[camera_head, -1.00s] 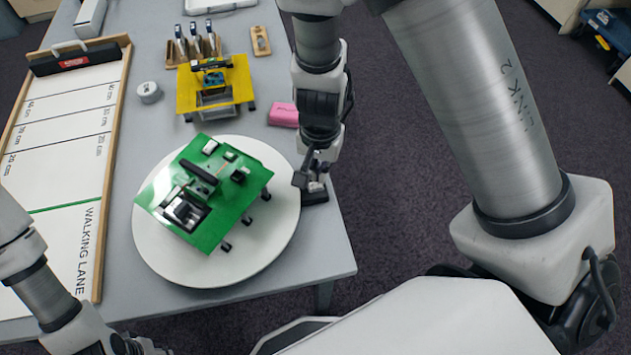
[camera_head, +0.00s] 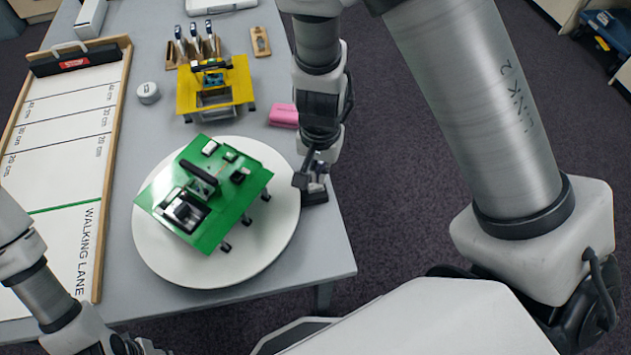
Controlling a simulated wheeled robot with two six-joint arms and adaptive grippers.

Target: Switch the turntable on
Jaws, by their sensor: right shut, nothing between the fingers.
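The turntable (camera_head: 165,262) is a round white disc on the grey table, with a green legged board model (camera_head: 230,205) standing on it. A small dark box (camera_head: 315,197) sits by the turntable's right edge, near the table's right edge. My right gripper (camera_head: 306,182) is shut and empty, pointing down right at this box. Whether it touches the box I cannot tell, and the gripper hides part of the box's top. My left arm comes in at the lower left; its gripper (camera_head: 128,346) is only partly in view at the bottom edge, and its fingers cannot be made out.
A yellow legged model (camera_head: 240,78) stands behind the turntable, with a pink block (camera_head: 284,115) to its right and a white round puck (camera_head: 148,93) to its left. A tool rack (camera_head: 190,58) stands farther back. The walking lane board (camera_head: 55,155) fills the left side.

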